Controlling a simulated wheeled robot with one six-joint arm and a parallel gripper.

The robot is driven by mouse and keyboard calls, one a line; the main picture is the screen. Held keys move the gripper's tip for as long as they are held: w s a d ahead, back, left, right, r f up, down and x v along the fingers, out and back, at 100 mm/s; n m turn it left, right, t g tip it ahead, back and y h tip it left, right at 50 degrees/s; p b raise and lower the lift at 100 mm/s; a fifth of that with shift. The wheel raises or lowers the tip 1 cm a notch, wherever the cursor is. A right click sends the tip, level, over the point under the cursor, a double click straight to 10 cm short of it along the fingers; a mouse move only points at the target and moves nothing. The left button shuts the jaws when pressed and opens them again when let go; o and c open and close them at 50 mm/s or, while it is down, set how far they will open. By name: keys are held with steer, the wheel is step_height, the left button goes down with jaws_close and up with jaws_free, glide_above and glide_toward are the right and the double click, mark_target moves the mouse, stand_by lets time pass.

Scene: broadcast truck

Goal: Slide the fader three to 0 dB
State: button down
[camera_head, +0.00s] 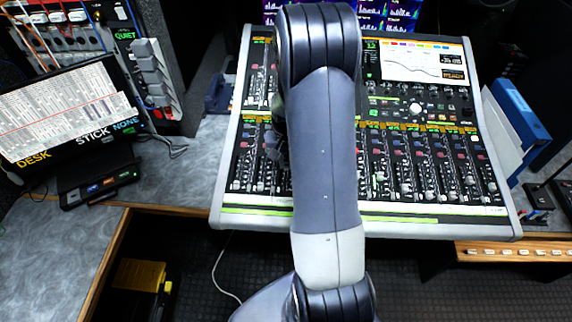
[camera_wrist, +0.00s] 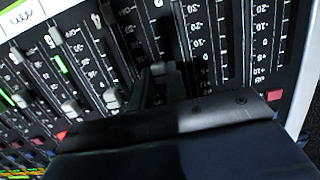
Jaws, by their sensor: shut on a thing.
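The mixing console (camera_head: 428,220) stands ahead with a row of vertical fader slots and pale caps. My gripper (camera_head: 275,148) is over the left part of the fader bank in the head view, mostly hidden by my arm. In the wrist view my gripper (camera_wrist: 158,84) reaches down to the panel, its dark fingers shut on a fader cap (camera_wrist: 158,68), of which only a small pale part shows. Scale numbers run beside the slots. The fader's number and its exact level are hidden or too blurred to read.
Neighbouring fader caps (camera_wrist: 112,98) stand close to my fingers in the wrist view. The console screen (camera_head: 410,62) is at the upper right. A monitor (camera_head: 65,112) stands at the left and blue binders (camera_head: 520,120) at the right.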

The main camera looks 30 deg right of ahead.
mark_target(286, 164)
steer(key=c, duration=1.7)
jaws_free()
step_height(286, 164, up, 11)
steer(key=shift+f+b, duration=0.1)
steer(key=shift+b, duration=0.35)
